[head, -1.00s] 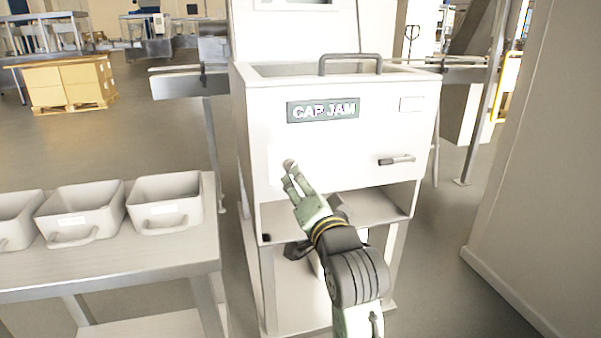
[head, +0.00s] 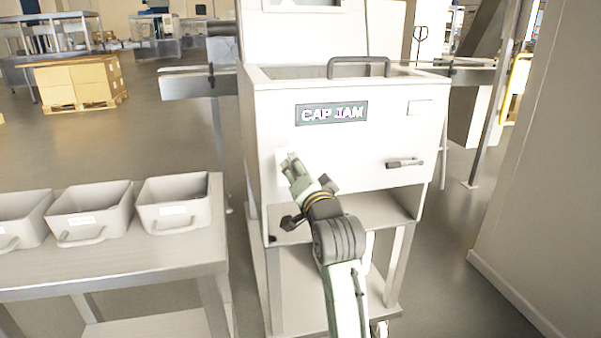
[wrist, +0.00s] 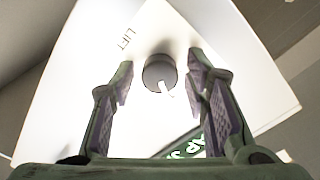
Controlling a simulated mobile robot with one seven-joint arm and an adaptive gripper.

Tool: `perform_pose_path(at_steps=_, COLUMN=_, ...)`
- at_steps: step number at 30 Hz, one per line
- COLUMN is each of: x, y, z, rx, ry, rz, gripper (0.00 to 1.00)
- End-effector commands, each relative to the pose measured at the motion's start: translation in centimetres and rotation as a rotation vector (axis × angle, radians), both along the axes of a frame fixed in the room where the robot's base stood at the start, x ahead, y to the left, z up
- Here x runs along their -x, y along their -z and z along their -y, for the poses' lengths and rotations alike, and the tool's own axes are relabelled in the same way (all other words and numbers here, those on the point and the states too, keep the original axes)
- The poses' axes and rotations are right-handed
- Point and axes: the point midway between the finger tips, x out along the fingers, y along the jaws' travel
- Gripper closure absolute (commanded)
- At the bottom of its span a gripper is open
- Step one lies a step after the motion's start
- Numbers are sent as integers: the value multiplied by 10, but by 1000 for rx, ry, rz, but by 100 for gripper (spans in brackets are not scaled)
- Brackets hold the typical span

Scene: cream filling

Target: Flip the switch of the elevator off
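The elevator switch (wrist: 159,73) is a dark round knob with a white pointer mark. It sits on a white panel (wrist: 110,50) beside the word LIFT in the wrist view. My gripper (wrist: 162,82) is open, with one finger on each side of the knob. Gaps show between the fingers and the knob, and I cannot tell whether either touches it. In the head view, my gripper (head: 291,163) is at the left part of the front of the white CAP JAM machine (head: 350,145) and hides the knob.
The machine has a top handle (head: 358,61) and a front lever (head: 405,163) to the right. A metal table (head: 130,262) with grey bins (head: 90,215) stands to the left. A wall (head: 530,190) is at the right. Open floor lies behind the table.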

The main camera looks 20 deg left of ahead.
Motion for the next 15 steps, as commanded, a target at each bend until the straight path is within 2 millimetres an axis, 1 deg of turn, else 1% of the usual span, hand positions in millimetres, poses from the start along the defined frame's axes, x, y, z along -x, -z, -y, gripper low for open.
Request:
perform_pose_path(at_steps=1, x=0, y=0, z=0, rx=0, ry=0, rz=0, gripper=64)
perform_pose_path(at_steps=2, x=0, y=0, z=0, rx=0, ry=0, rz=0, gripper=66)
perform_pose_path(at_steps=15, x=0, y=0, z=0, rx=0, ry=0, rz=0, gripper=95)
